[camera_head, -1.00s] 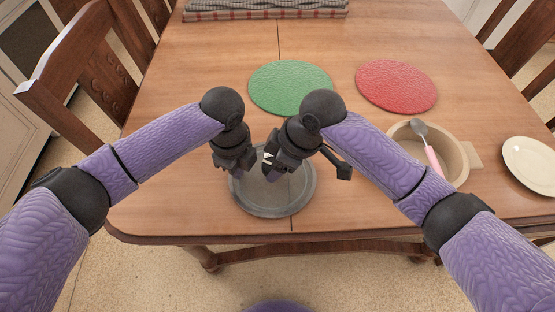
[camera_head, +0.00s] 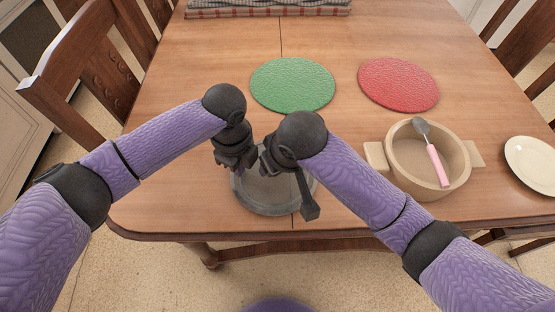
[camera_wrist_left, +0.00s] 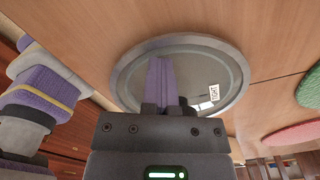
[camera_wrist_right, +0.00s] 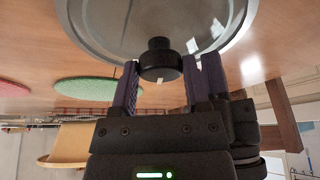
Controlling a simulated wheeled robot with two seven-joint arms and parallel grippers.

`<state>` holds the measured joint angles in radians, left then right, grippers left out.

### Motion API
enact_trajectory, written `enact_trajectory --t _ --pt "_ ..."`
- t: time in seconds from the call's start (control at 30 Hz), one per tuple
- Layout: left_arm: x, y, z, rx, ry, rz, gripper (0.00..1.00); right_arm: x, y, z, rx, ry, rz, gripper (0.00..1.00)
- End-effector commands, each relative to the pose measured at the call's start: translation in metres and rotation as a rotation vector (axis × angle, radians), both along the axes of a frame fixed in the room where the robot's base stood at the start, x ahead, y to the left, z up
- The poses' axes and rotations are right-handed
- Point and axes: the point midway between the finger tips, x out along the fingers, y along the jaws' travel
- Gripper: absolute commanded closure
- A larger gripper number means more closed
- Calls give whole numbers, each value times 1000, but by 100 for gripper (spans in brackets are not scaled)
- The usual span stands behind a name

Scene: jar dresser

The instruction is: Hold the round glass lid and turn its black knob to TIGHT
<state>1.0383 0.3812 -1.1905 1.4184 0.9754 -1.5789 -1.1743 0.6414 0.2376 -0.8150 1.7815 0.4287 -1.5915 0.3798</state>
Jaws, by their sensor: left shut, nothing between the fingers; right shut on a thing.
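The round glass lid (camera_head: 272,203), with a grey rim, lies on the table near its front edge. In the right wrist view, my right gripper (camera_wrist_right: 160,75) is shut on the black knob (camera_wrist_right: 158,50), one finger on each side. A small white mark shows on the knob's near side. In the left wrist view a white label reading TIGHT (camera_wrist_left: 214,92) is on the lid; whether the mark lines up with it I cannot tell. My left gripper (camera_wrist_left: 161,62) is shut and empty, its fingers together over the lid's rim area. Whether they touch the glass is unclear.
A beige two-handled pot (camera_head: 408,185) with a pink-handled spoon (camera_head: 437,163) stands to the right, beside a cream plate (camera_head: 532,165). Green (camera_head: 293,85) and red (camera_head: 398,85) mats lie behind the lid. Folded cloth (camera_head: 268,8) is at the back. Table's front edge is close.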

Motion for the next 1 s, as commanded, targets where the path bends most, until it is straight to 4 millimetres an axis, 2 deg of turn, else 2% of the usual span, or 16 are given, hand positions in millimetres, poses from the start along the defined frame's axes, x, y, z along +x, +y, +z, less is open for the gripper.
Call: enact_trajectory --t 0.33,0.87,0.9,1.0 --pt "-1 0 -1 0 4 -1 100 -1 2 0 3 0 -124 99" --pt "-1 0 -1 0 4 -1 100 -1 2 0 4 0 -146 99" --pt "-1 0 -1 0 4 -1 100 -1 2 0 4 0 -146 38" --pt "-1 0 -1 0 4 -1 100 -1 2 0 3 0 -146 17"
